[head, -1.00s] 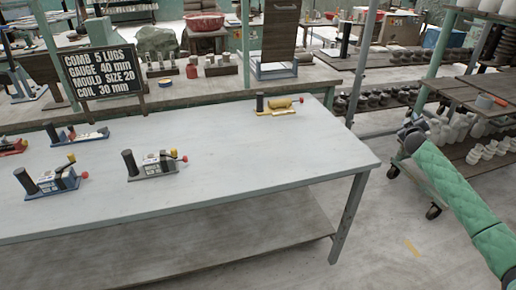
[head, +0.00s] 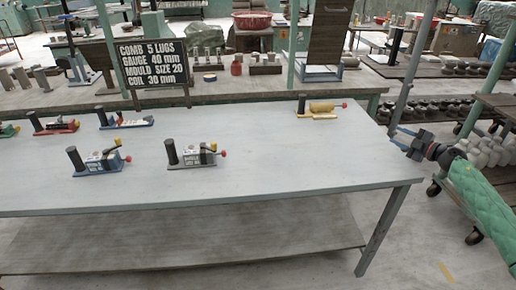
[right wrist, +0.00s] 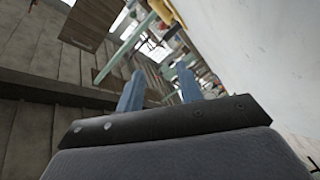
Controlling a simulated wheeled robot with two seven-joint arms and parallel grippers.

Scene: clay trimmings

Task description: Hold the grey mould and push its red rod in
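The grey mould (head: 190,160) stands on the table on a grey base, with a dark upright post at its left end and a yellow-topped handle. Its red rod end (head: 223,153) sticks out at the right. My right gripper (head: 402,142) is by the table's right edge, far to the right of the mould and apart from it. Its two blue fingers are spread and empty, as the right wrist view (right wrist: 160,88) shows. The mould cannot be made out in the wrist view. My left gripper is out of view.
A blue-based mould (head: 98,160) stands left of the grey one, with red (head: 55,127) and blue (head: 125,122) ones behind. A yellow mould (head: 318,109) stands at the back right. A sign (head: 150,66) stands behind. The table's (head: 300,160) right half is mostly clear.

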